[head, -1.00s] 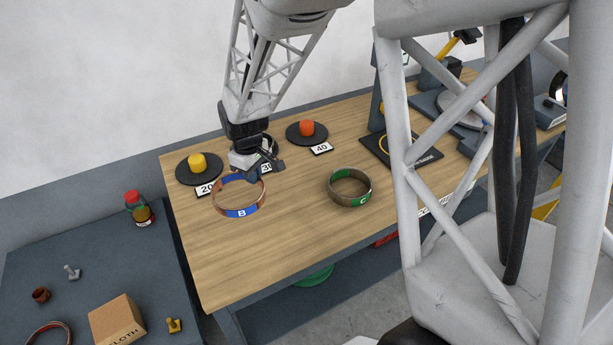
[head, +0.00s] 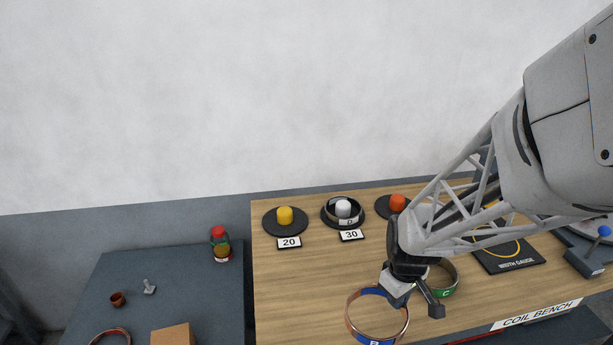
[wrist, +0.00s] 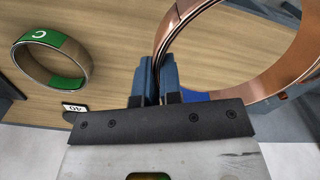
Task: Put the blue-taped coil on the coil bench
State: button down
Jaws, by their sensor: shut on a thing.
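The blue-taped coil (head: 375,341) is a copper ring with blue tape patches, its front one lettered, cut by the lower edge of the head view. My gripper (head: 402,296) is shut on the ring's wall. In the wrist view my gripper's blue fingers (wrist: 156,78) pinch the copper wall of the coil (wrist: 190,32). The coil looks held over the wooden top of the coil bench (head: 300,290); its exact height is hard to tell. The bench's COIL BENCH label (head: 537,313) is on the front edge at the right.
The green-taped coil C (head: 446,284) lies on the bench, partly behind my gripper. Coil D (head: 349,222) sits around the white peg. The yellow peg stand (head: 285,218) and orange peg stand (head: 397,204) are bare. A width gauge (head: 510,262) lies right. Bench front left is clear.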

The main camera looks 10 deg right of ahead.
jog(key=shift+s+d, duration=0.1)
jog(key=shift+s, duration=0.3)
send_over(390, 331)
jog(key=shift+s+f, duration=0.1)
jog(key=shift+f, duration=2.5)
jog(key=w+d, duration=0.1)
jog(key=w, duration=0.4)
jog(key=w+d+f, duration=0.1)
jog(key=w+d, duration=0.1)
jog(key=w, duration=0.3)
jog(key=w+d, duration=0.1)
jog(key=w, duration=0.4)
jog(key=shift+w+d+f, duration=0.15)
jog(key=shift+w+f, duration=0.05)
jog(key=shift+w, duration=0.05)
jog(key=shift+f, duration=1.75)
jog(key=shift+f, duration=0.1)
